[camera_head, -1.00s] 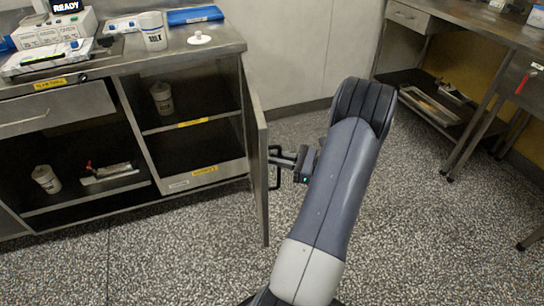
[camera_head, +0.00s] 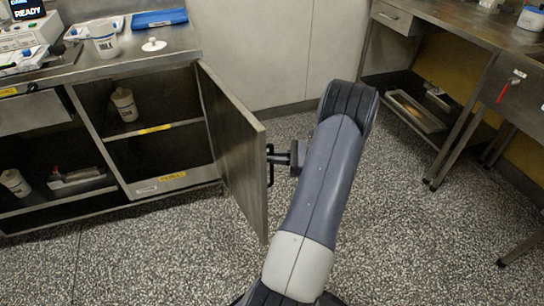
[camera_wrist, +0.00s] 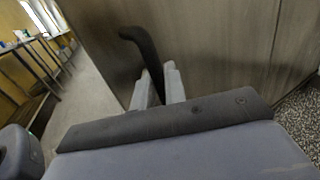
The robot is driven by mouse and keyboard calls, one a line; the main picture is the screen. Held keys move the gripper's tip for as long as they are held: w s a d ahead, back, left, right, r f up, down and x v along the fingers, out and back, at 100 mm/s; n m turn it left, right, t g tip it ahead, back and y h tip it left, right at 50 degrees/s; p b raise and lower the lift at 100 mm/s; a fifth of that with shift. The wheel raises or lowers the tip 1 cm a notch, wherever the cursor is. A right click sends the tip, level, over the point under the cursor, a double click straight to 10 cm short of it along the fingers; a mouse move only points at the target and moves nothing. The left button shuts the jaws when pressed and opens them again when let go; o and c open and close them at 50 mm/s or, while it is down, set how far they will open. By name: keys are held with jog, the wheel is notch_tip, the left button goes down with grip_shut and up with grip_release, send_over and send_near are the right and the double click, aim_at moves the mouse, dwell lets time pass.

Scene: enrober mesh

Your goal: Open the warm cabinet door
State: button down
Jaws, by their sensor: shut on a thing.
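The warm cabinet door (camera_head: 232,150) is a grey metal panel hinged at the right side of the steel cabinet. It stands wide open, swung out from the front. Its black bar handle (camera_head: 270,165) is on the outer face, and it also shows in the wrist view (camera_wrist: 146,52). My gripper (camera_head: 284,158) is at the handle from the right. In the wrist view its two pale fingers (camera_wrist: 158,88) are shut on the handle. The fingertips' contact is partly hidden in the head view by my arm. The open compartment (camera_head: 150,110) shows a shelf and a white tub (camera_head: 124,105).
A steel table (camera_head: 480,50) with a lower shelf stands at the right. The speckled floor between is clear.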

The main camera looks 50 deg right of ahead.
dwell(0.3)
jog(key=c, duration=1.6)
grip_release()
jog(key=shift+o, duration=0.2)
jog(key=p+v, duration=0.1)
jog(key=v, duration=0.9)
jog(key=shift+s+d, duration=0.25)
jog(key=b+x, duration=0.1)
jog(key=x, duration=1)
